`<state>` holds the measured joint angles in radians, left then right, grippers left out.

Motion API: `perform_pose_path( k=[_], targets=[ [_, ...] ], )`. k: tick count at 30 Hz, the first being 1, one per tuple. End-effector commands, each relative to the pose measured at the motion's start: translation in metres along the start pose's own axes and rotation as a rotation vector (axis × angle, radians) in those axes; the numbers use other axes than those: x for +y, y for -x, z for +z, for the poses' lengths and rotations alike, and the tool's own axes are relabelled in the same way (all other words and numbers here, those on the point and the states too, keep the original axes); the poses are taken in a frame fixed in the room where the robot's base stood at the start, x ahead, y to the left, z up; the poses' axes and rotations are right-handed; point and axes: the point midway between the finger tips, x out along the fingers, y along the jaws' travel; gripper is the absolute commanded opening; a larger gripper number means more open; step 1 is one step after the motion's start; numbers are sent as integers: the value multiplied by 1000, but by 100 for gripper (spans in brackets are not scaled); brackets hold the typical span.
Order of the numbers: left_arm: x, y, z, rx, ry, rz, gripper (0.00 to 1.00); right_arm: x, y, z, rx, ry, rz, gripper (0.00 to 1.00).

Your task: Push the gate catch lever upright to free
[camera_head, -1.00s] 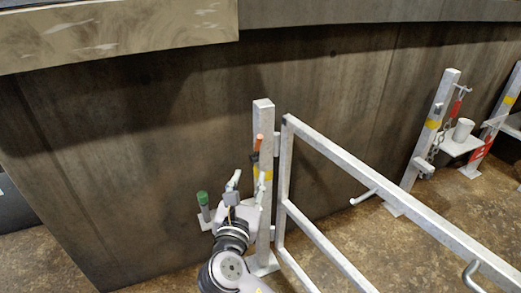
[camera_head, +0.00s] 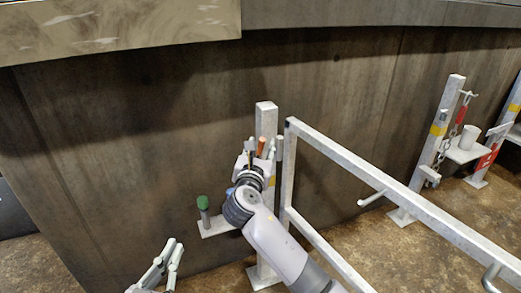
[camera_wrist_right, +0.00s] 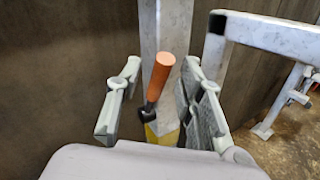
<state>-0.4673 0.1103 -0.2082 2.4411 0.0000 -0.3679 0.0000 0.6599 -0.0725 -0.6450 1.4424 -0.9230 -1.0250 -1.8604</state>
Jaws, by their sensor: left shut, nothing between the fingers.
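The catch lever has an orange handle (camera_head: 261,146) and stands at the grey gate post (camera_head: 265,118). In the right wrist view the orange handle (camera_wrist_right: 160,77) leans slightly, its top to the right, above a dark lower end. My right gripper (camera_head: 257,156) is at the lever. In its wrist view the right gripper (camera_wrist_right: 155,95) is open, with one finger on each side of the handle and gaps showing. My left gripper (camera_head: 168,257) is shut and empty at the bottom left, apart from the post. The lever's pivot is mostly hidden.
The grey tubular gate (camera_head: 340,152) extends right from the post. A green-topped peg (camera_head: 203,205) stands on a small plate left of the post. Farther right are another post (camera_head: 428,145), a chain and a white cup (camera_head: 470,137). A dark wall is behind.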

Motion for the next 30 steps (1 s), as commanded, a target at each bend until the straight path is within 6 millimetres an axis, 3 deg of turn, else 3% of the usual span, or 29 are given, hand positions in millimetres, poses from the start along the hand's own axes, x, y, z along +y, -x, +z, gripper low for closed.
perform_pose_path(
  k=[11, 26, 30],
  targets=[
    [1, -1, -6, 32, 1, 2, 0, 0, -4, 1, 0, -1, -1, 35],
    [1, -1, -6, 31, 1, 2, 0, 0, -4, 0, 0, -1, -1, 1],
    [1, -1, -6, 30, 1, 2, 0, 0, -4, 0, 0, -1, -1, 0]
  ],
)
